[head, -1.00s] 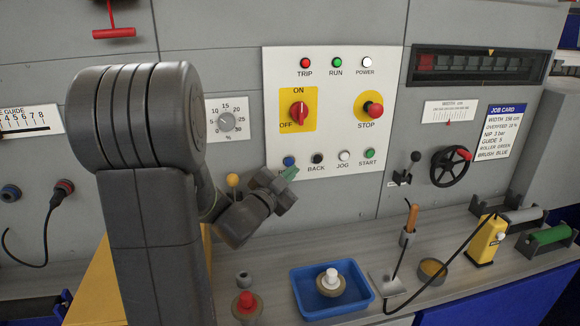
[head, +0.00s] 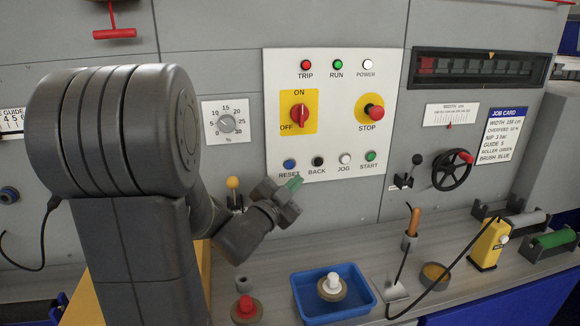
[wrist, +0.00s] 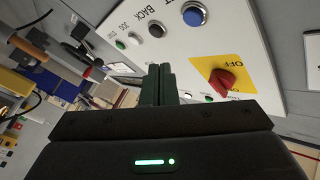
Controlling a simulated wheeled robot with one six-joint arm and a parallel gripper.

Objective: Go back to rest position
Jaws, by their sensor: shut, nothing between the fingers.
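My gripper (head: 294,183) is in front of the machine's grey face, just below the lower left part of the white control panel (head: 334,152). Its fingers are shut and empty. In the wrist view the dark green fingers (wrist: 158,84) are together, with the panel beyond them. The blue RESET button (head: 289,164) is just above the fingertips in the head view. The wrist view also shows the red ON/OFF knob (wrist: 222,80) on its yellow plate. I cannot tell whether the fingers touch the panel; they look apart from it.
A blue tray (head: 298,296) holding a white-topped brush stands on the grey bench (head: 455,240). A red-topped brush (head: 246,308) is to its left. A soldering-like tool (head: 412,222) with a black cord, a yellow box (head: 488,243) and a handwheel (head: 453,170) are to the right.

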